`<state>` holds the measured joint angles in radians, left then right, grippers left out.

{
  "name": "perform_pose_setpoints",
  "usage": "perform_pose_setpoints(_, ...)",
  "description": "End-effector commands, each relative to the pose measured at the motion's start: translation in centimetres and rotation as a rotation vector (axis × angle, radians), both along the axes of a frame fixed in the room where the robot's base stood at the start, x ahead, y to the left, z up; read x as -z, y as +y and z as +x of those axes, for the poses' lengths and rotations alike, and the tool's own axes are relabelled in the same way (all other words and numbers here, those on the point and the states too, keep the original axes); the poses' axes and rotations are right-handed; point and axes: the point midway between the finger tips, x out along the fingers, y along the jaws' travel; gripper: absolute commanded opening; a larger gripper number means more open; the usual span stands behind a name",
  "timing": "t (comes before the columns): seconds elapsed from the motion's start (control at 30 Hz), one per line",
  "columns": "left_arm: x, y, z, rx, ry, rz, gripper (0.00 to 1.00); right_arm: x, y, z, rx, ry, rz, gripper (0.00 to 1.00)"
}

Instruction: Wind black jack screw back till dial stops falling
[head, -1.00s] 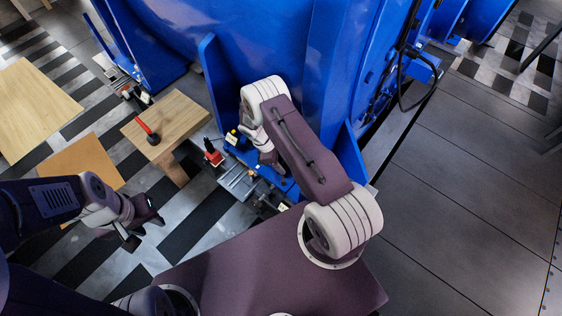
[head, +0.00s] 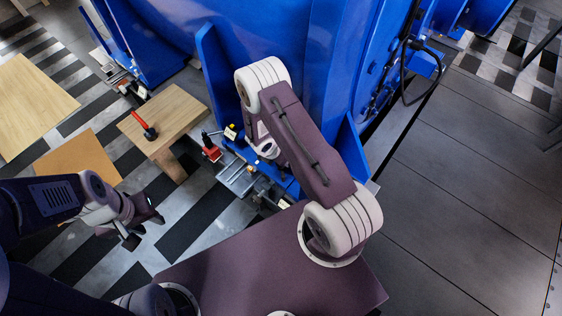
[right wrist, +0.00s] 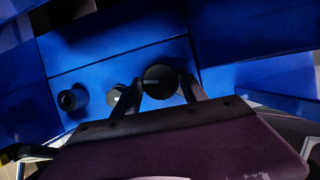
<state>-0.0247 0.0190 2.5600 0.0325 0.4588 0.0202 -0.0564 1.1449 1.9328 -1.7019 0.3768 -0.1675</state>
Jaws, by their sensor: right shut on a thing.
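In the right wrist view, the fingers of my right gripper (right wrist: 163,88) are shut on a round black screw head (right wrist: 159,75) with a pale line across its top, taken as the jack screw. It stands against the blue motor foot (right wrist: 115,60). In the head view my right arm hides that gripper and the screw. My left gripper (head: 138,222) hangs empty and open at the lower left, apart from everything. No dial face can be read; a small red block with a black post (head: 211,150) stands beside the blue motor (head: 285,40).
A second black round knob (right wrist: 72,98) is left of the gripped one in the right wrist view. A wooden stool (head: 180,112) holds a red-handled tool (head: 143,124). Tan boards (head: 78,158) lie left. Grey floor (head: 470,200) at right is clear.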

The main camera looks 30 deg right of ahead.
Motion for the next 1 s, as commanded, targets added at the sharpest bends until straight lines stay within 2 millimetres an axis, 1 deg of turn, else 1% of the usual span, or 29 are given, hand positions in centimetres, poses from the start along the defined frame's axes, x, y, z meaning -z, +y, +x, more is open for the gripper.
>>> perform_pose_setpoints(0.03,1.8,0.0,0.0,0.000,0.000,0.000,0.36,0.8,-0.1,0.0,-0.039,-0.002,-0.002,0.09)
perform_pose_setpoints(0.1,3.0,0.0,0.0,0.000,0.000,0.000,0.36,0.8,-0.1,0.0,-0.099,-0.003,-0.002,0.09)
perform_pose_setpoints(0.3,5.9,0.0,0.0,0.000,0.000,0.000,0.36,0.7,-0.2,0.0,-0.242,-0.005,-0.003,0.10)
perform_pose_setpoints(0.4,7.0,0.0,0.0,0.000,0.000,0.000,0.36,0.6,-0.2,0.0,-0.299,-0.004,-0.004,0.10)
perform_pose_setpoints(0.53,8.1,0.0,0.0,0.000,0.000,0.000,0.36,0.4,-0.2,0.0,-0.355,-0.005,-0.003,0.10)
perform_pose_setpoints(0.7,8.8,0.0,0.0,0.000,0.000,0.000,0.36,0.1,-0.2,0.0,-0.400,-0.004,-0.004,0.10)
perform_pose_setpoints(1.0,9.0,0.0,0.0,0.000,0.000,0.000,0.36,-0.2,-0.3,0.0,-0.420,-0.006,-0.005,0.09)
